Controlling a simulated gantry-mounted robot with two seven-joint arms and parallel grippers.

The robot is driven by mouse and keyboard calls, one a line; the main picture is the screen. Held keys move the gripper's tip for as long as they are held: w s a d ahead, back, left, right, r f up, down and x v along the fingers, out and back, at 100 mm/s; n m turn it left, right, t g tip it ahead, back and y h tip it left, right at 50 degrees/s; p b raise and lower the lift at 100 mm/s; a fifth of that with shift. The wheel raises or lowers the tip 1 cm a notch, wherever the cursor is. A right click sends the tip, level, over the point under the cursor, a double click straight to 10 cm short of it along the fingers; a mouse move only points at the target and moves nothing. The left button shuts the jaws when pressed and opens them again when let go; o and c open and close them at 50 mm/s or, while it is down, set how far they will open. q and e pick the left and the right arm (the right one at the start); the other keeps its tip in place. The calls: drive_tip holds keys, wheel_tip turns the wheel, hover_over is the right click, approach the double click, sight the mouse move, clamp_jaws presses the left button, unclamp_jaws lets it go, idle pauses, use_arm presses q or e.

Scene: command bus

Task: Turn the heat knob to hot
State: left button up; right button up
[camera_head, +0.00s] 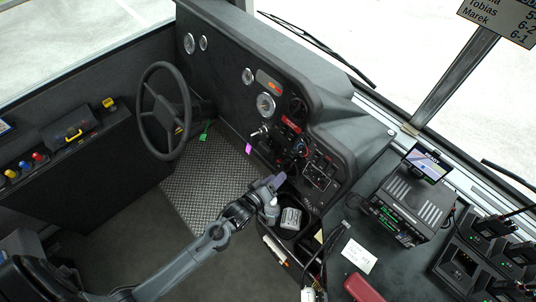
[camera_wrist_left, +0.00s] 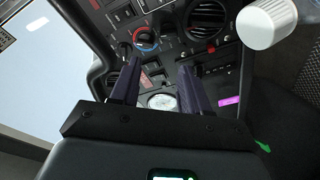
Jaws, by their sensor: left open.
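The heat knob (camera_wrist_left: 146,40) is a dark round knob with a red and blue ring around it, set in the black dashboard panel. It shows in the left wrist view, up beyond the fingertips; its pointer is too small to read. My left gripper (camera_wrist_left: 158,64) is open, with its two dark purple fingers apart and nothing between them. The fingers point at the panel and appear short of the knob. In the head view my left gripper (camera_head: 276,181) is in front of the lower dashboard (camera_head: 322,130). My right gripper is in neither view.
The steering wheel (camera_head: 164,110) stands to the left of the panel. A white-ended lever (camera_wrist_left: 266,24) sticks out to the right in the wrist view. A bin with a bottle is below the gripper.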

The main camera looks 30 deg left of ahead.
sight(301, 150)
use_arm(q)
drive_tip(key=shift+t, duration=0.3)
drive_tip(key=shift+w+r+p+x, duration=0.1)
drive_tip(key=shift+r+x, duration=0.3)
drive_tip(key=shift+x, duration=1.75)
drive_tip(key=shift+w+r+p+x, duration=0.15)
drive_tip(key=shift+r+x, duration=0.25)
drive_tip(key=shift+x, duration=1.75)
drive_tip(key=shift+w+r+p+x, duration=0.1)
drive_tip(key=shift+r+x, duration=0.3)
drive_tip(key=shift+x, duration=1.75)
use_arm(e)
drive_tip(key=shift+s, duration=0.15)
use_arm(q)
drive_tip(key=c, duration=0.8)
drive_tip(key=shift+o, duration=0.2)
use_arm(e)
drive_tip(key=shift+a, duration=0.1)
